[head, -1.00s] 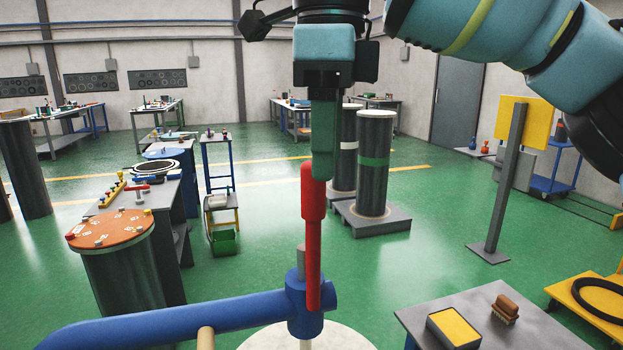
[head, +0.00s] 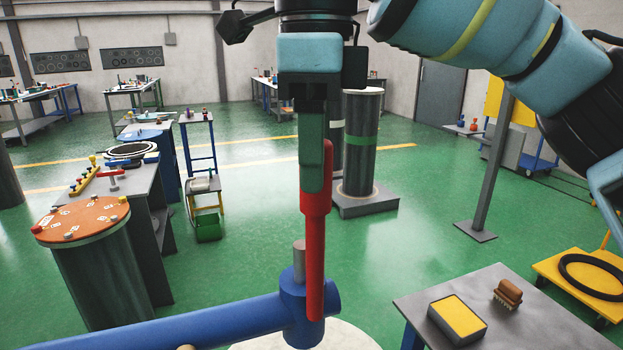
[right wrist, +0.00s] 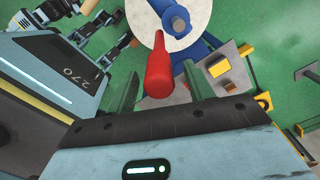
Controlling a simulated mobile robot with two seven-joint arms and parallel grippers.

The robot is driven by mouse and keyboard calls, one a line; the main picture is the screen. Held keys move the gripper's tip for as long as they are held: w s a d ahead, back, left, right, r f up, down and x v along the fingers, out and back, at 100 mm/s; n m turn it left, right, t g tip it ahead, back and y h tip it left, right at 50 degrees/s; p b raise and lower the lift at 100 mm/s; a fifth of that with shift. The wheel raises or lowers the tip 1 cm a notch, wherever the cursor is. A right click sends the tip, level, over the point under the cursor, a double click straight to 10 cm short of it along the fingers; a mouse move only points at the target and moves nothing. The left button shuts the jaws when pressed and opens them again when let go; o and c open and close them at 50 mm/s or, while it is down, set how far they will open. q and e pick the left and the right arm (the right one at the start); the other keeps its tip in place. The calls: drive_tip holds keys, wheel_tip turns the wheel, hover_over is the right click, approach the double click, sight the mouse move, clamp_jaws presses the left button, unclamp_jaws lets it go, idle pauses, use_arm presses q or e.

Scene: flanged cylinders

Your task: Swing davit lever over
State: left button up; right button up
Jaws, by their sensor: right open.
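The davit lever is a red handle (head: 315,235), standing nearly upright from the blue hub (head: 303,310) of the blue davit arm (head: 190,328) in the head view. My right gripper (head: 312,185) comes down from above, its green fingers overlapping the lever's upper part. In the right wrist view, the lever's red end (right wrist: 159,72) lies between the two spread fingers, with visible gaps on both sides. My right gripper is open and is not closed on the lever. My left gripper does not show.
A pale round top (head: 345,338) lies below the hub. A grey table (head: 425,300) with a yellow-topped block (head: 457,320) and a brown brush-like piece (head: 507,293) stands at the right. A drum with an orange lid (head: 85,217) stands at the left. Green floor is open beyond.

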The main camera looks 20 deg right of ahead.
drive_tip(key=shift+f, duration=1.3)
drive_tip(key=shift+c, duration=0.2)
clamp_jaws()
